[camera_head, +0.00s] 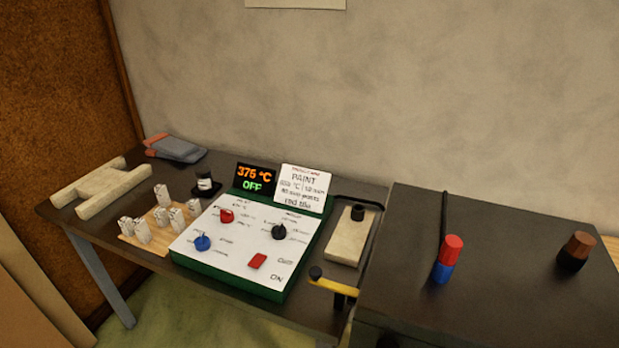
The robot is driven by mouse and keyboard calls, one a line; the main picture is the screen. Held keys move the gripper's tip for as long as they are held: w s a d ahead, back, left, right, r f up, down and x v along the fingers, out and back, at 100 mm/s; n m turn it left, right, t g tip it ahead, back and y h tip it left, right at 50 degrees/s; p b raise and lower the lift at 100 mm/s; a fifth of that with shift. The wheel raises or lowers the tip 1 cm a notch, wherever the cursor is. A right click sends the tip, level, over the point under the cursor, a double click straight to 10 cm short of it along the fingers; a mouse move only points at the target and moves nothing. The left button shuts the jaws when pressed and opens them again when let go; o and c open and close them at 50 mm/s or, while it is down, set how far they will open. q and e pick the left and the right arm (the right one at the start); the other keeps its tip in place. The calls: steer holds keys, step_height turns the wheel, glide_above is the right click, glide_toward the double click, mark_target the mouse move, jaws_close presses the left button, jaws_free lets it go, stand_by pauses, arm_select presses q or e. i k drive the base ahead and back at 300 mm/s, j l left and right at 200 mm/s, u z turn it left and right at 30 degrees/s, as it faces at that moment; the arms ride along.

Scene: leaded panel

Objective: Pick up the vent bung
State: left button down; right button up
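No thing in view is labelled as the vent bung. A short brown cylinder with a black lower part (577,251) stands upright on the dark flat top (500,290) at the right; it may be the bung, but I cannot tell for sure. A red and blue upright cylinder (447,259) stands left of it on the same top, beside a thin black rod (444,215). A small black plug-like piece (358,212) sits on a pale block (348,238) farther left. Neither of my grippers is in view.
A green and white control panel (240,265) with knobs, a display reading 375 °C OFF (255,178) and a card (303,188) stands mid-table. A yellow handle (335,287) juts at the front edge. Several pale pieces stand on a wooden board (140,238) at left.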

mark_target(582, 244)
steer(key=z, duration=1.45)
steer(key=i+l+u, duration=0.1)
steer(key=l+u, duration=0.15)
steer(key=l, duration=0.45)
steer(key=l+u, duration=0.25)
steer(key=l, duration=0.45)
steer(key=i, duration=0.05)
